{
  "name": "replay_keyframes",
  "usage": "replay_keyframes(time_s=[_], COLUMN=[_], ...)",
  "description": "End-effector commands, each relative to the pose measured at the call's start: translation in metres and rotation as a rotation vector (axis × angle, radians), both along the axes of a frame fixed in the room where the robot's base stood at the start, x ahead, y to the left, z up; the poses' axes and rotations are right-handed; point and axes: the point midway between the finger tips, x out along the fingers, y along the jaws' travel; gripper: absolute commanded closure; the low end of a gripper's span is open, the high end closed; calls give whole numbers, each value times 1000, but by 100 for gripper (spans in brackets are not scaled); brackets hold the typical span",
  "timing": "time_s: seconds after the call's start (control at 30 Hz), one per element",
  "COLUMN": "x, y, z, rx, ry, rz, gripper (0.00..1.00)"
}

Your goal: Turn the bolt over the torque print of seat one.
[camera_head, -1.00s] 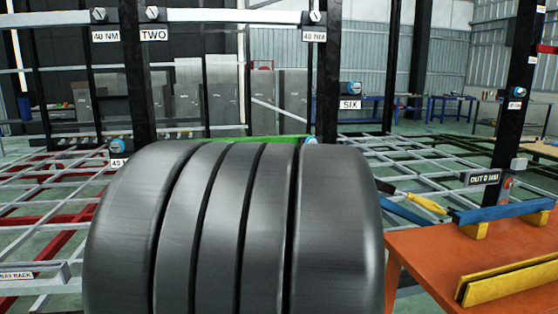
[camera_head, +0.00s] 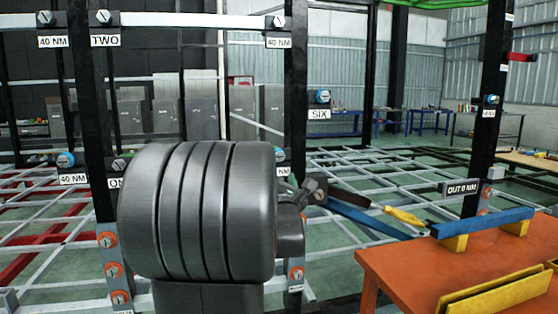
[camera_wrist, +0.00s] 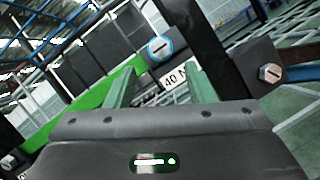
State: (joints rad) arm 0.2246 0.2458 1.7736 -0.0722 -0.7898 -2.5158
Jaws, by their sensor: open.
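In the wrist view, a bolt with a blue ring (camera_wrist: 160,49) sits above a white print (camera_wrist: 175,77) reading "40 N", its end hidden by a finger. My gripper (camera_wrist: 159,72) is open and empty; its two green fingers stand below and either side of the bolt, apart from it. In the head view, a seat sign starting "ON" (camera_head: 115,183) is partly hidden by my arm. Left of it, a blue-ringed bolt (camera_head: 66,160) is over a "40 NM" print (camera_head: 73,178). Another blue-ringed bolt (camera_head: 280,155) is on the right post. I cannot tell which one the wrist view shows.
Another bolt (camera_wrist: 270,73) sits on a dark plate right of my fingers. Dark posts (camera_head: 295,100) and white rails surround the seats. An orange table (camera_head: 420,275) with blue and yellow bars stands at the right. Orange-ringed bolts (camera_head: 113,270) sit low on the left post.

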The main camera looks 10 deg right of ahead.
Motion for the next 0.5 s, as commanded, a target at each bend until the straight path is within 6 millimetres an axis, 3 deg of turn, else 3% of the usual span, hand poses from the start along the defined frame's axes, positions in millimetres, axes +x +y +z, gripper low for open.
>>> replay_keyframes(time_s=[0.2, 0.5], x=[42, 71], y=[-7, -12], z=[14, 25], rx=[1, 1], ry=[1, 1], rz=[1, 1], gripper=[51, 51])
